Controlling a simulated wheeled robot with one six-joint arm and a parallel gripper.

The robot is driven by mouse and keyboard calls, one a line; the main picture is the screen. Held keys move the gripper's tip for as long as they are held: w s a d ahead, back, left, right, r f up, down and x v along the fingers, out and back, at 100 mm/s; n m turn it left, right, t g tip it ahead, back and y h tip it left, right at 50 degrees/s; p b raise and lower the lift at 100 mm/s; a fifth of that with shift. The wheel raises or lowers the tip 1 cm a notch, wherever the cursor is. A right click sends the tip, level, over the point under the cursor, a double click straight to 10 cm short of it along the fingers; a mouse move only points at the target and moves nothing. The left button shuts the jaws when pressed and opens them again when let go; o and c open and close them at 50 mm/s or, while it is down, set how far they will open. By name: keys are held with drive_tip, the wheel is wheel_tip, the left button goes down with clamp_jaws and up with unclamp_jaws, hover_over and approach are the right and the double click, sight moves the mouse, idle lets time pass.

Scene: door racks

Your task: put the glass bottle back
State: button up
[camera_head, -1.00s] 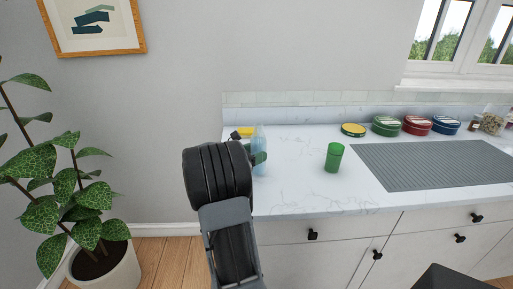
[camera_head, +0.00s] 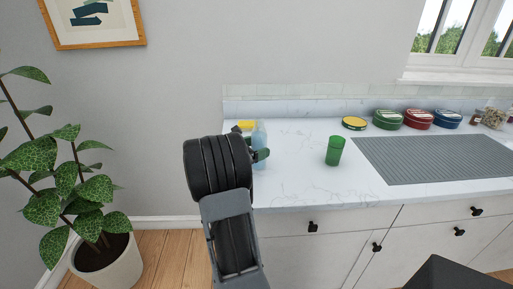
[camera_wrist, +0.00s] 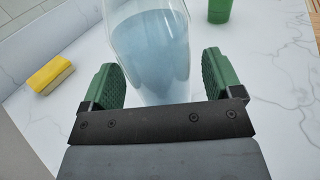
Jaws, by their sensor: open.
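The glass bottle (camera_wrist: 155,50) is clear with a pale blue tint and stands on the white counter. My gripper is open around the bottle. In the head view the bottle (camera_head: 260,143) shows at the counter's left end, partly hidden behind my arm, with one green fingertip (camera_head: 262,155) at its right side.
A green cup (camera_head: 334,151) stands right of the bottle; it also shows in the wrist view (camera_wrist: 219,10). A yellow sponge (camera_wrist: 51,75) lies to the left. A grey ribbed mat (camera_head: 435,160) and several round tins (camera_head: 387,119) are farther right. A potted plant (camera_head: 108,262) stands left.

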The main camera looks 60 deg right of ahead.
drive_tip(key=shift+r, duration=0.2)
drive_tip(key=v, duration=1.2)
drive_tip(key=shift+b, duration=0.3)
drive_tip(key=s+a+f+m+t+y, duration=0.1)
drive_tip(key=a+y, duration=0.1)
drive_tip(key=a, duration=0.1)
drive_tip(key=s+a+f+m+t+y, duration=0.1)
drive_tip(key=a, duration=0.2)
drive_tip(key=s+a+f+m+y, duration=0.1)
drive_tip(key=a+m+y, duration=0.1)
drive_tip(key=a, duration=0.1)
drive_tip(key=shift+a+t+y, duration=0.1)
drive_tip(key=shift+t+y, duration=0.2)
drive_tip(key=shift+t, duration=0.1)
drive_tip(key=s+a+f+m+t+y, duration=0.1)
drive_tip(key=a+m+t+y, duration=0.3)
drive_tip(key=a, duration=0.7)
drive_tip(key=s+a+f+m+t+y, duration=0.2)
drive_tip(key=a+m+y, duration=0.3)
drive_tip(key=a, duration=0.7)
drive_tip(key=shift+f+t+y, duration=0.25)
drive_tip(key=shift+t+y, duration=0.65)
drive_tip(key=shift+y, duration=0.1)
wheel_tip(320, 180, up, 7)
drive_tip(key=p, duration=0.6)
drive_tip(key=shift+s+t, duration=0.15)
drive_tip(key=shift+t, duration=0.15)
